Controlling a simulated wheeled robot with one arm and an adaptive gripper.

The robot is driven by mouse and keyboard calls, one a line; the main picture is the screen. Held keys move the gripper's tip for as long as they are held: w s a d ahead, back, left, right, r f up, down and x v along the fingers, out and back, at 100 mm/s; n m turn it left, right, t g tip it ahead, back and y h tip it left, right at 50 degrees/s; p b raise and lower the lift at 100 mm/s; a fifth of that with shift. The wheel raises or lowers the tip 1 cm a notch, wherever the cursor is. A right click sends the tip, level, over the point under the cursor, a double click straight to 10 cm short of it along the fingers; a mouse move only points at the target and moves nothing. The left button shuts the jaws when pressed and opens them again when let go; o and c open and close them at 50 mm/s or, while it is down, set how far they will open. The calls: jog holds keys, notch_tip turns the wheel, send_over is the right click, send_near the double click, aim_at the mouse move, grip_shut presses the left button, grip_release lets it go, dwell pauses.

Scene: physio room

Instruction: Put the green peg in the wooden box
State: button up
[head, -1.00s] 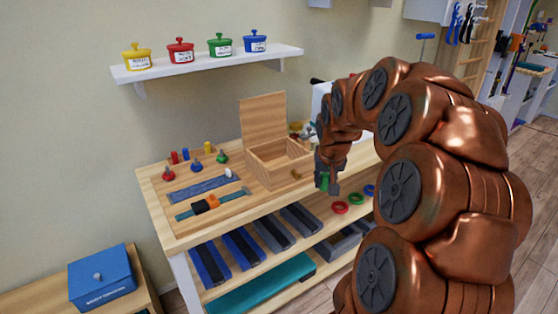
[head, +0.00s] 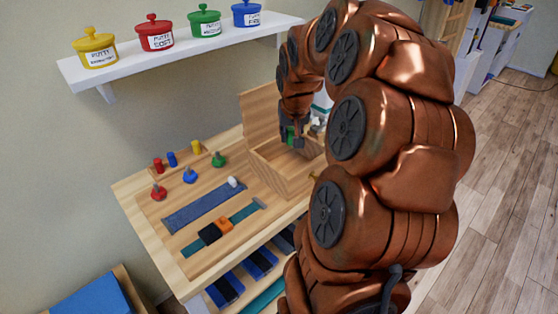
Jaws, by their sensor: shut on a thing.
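The wooden box (head: 286,185) stands on the table with its lid (head: 258,112) raised at the back. My gripper (head: 291,137) is over the box opening, its fingers pointing down. It is shut on the green peg (head: 290,132), which shows as a small green patch between the dark fingers. My arm hides the right side of the box. I cannot tell how far the peg's lower end is from the box floor.
A pegboard with a red peg (head: 158,165), a blue peg (head: 172,159) and a yellow peg (head: 196,147) is on the table (head: 150,216). Red, blue and green knobbed pieces stand nearby. A blue strap (head: 202,207) lies in front. A shelf (head: 180,58) of putty pots hangs above.

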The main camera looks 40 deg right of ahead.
aim_at(289, 167)
notch_tip(289, 167, down, 10)
jog(key=shift+r+p, duration=0.1)
jog(key=shift+p, duration=0.65)
jog(key=o, duration=0.9)
